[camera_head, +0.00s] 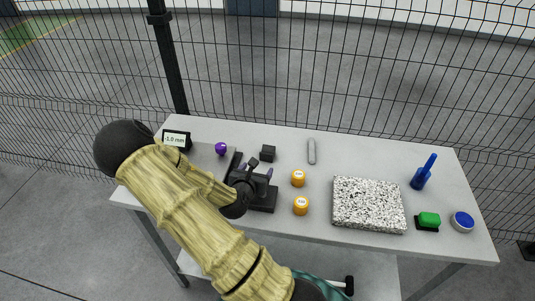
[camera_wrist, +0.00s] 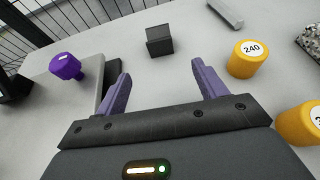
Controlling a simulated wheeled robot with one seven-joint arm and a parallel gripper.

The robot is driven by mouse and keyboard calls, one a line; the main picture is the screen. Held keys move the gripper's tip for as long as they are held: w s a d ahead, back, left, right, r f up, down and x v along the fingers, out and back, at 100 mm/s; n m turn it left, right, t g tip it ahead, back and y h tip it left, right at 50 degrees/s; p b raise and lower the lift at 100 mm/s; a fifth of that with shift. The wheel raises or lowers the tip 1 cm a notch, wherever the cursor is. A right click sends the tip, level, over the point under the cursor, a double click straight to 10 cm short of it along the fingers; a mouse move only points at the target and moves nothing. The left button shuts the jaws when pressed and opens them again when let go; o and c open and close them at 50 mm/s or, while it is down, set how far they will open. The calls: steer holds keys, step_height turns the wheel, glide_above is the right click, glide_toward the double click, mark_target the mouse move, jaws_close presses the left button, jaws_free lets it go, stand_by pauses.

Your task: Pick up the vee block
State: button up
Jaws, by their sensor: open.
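The vee block looks to be the small dark block (camera_head: 268,153) on the grey table, left of a light grey bar. In the wrist view the block (camera_wrist: 159,40) sits ahead of my gripper, between the lines of the two fingers but beyond their tips. Its groove is too small to make out. My gripper (camera_wrist: 161,70) is open and empty, its purple fingers spread wide. In the head view my gripper (camera_head: 262,170) is low over the table, just on the near side of the block. My arm and wrist hide part of the table there.
A purple knob (camera_head: 221,149) and a "-1.0 mm" display (camera_head: 176,139) stand left. Two orange weights (camera_head: 298,178) (camera_head: 301,206) stand right of my gripper. Farther right are a speckled slab (camera_head: 367,204), blue brush (camera_head: 423,172), green-topped item (camera_head: 428,220) and blue tin (camera_head: 462,221). Mesh fencing lies behind.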

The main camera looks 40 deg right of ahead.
mark_target(266, 156)
steer(key=p+x, duration=0.1)
steer(key=x, duration=0.7)
steer(key=p+x, duration=0.1)
steer(key=x, duration=0.4)
steer(key=shift+w+d, duration=0.25)
steer(key=shift+d, duration=0.05)
steer(key=shift+c, duration=0.4)
steer(key=c, duration=1.3)
steer(key=shift+r, duration=0.1)
steer(key=shift+c, duration=0.2)
step_height(266, 156, up, 10)
steer(key=shift+f+b, duration=0.1)
steer(key=shift+b, duration=0.65)
